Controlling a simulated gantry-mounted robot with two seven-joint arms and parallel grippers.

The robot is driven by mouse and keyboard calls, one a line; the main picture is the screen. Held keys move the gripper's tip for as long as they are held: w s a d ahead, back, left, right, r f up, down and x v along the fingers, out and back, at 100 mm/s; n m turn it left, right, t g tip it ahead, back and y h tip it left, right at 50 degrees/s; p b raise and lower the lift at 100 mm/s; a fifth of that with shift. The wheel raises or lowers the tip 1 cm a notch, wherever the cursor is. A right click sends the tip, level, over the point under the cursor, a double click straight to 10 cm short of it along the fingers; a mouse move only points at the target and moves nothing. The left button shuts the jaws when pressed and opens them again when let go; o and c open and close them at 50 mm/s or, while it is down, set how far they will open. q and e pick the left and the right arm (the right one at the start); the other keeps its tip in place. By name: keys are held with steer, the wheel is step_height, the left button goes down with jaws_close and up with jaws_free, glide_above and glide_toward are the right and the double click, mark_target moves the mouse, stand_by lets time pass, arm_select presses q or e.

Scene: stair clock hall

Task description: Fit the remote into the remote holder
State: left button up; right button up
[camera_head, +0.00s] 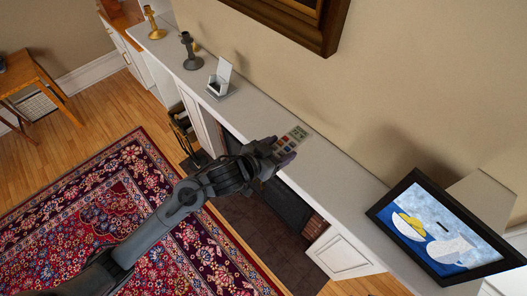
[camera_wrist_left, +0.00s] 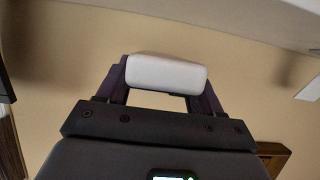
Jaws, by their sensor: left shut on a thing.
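The remote (camera_head: 297,134) has coloured buttons and a small greenish screen. My left gripper (camera_head: 284,152) is shut on it and holds it at the long white mantel shelf. In the left wrist view the remote's pale end (camera_wrist_left: 167,73) sits between the two fingers of the left gripper (camera_wrist_left: 165,88). The remote holder (camera_head: 221,88) appears to be the small white-grey stand with an upright back, on the shelf to the upper left of the remote. The remote is apart from it. I cannot tell whether the remote touches the shelf. My right gripper is not in view.
A dark candlestick (camera_head: 191,52) and a brass one (camera_head: 153,24) stand further left on the shelf (camera_head: 345,184). A framed picture (camera_head: 440,226) stands at its right end. A large frame (camera_head: 290,20) hangs on the wall above. The shelf between holder and remote is clear.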

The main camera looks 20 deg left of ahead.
arm_select(q)
steer(key=a+f+p, duration=0.1)
steer(key=a+f, duration=0.4)
steer(key=f, duration=0.2)
steer(key=shift+w, duration=0.45)
steer(key=shift+a+f, duration=0.1)
steer(key=shift+f, duration=0.1)
steer(key=o, duration=1.2)
steer(key=shift+c, duration=0.2)
